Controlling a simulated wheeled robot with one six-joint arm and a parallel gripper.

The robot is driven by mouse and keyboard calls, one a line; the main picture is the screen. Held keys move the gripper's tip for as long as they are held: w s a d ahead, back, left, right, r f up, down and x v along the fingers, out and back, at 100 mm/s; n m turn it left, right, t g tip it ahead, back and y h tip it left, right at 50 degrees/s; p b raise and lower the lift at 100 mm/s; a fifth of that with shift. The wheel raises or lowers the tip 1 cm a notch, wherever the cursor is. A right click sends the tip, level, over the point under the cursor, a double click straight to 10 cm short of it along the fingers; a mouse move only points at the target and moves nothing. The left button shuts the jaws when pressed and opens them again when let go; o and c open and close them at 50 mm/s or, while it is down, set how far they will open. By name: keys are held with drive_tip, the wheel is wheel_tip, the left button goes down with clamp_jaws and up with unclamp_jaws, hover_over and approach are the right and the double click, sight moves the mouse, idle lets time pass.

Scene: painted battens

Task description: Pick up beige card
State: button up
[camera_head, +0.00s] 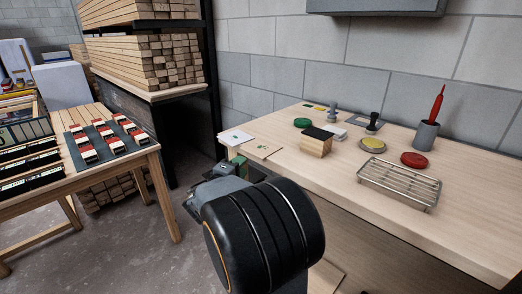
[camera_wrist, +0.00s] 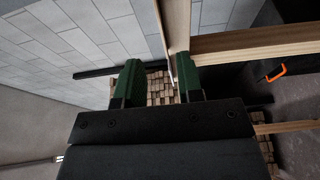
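A flat beige card (camera_head: 258,149) with a small dark mark lies at the left end of the light wooden table (camera_head: 330,165) in the head view. My gripper (camera_head: 237,161) is at that table's left edge, just below and left of the card, partly hidden by my own wrist. In the wrist view my gripper (camera_wrist: 160,85) has its two green fingers apart, with a gap between them. The table's edge (camera_wrist: 178,25) runs down to the right finger. A thin pale strip shows between the fingers; I cannot tell whether it is the card.
White cards (camera_head: 235,137) lie behind the beige card. A wooden block (camera_head: 316,145), stamps, ink pads, a wire rack (camera_head: 398,184) and a grey cup (camera_head: 426,135) stand farther right. Another table (camera_head: 150,158) with painted battens is on the left, with floor between.

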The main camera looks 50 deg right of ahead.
approach(261, 148)
drive_tip(key=shift+w+x, duration=0.1)
drive_tip(key=shift+x, duration=0.85)
drive_tip(key=shift+w+x, duration=0.15)
drive_tip(key=shift+x, duration=0.8)
drive_tip(key=shift+a+f, duration=0.1)
drive_tip(key=shift+a, duration=0.05)
clamp_jaws()
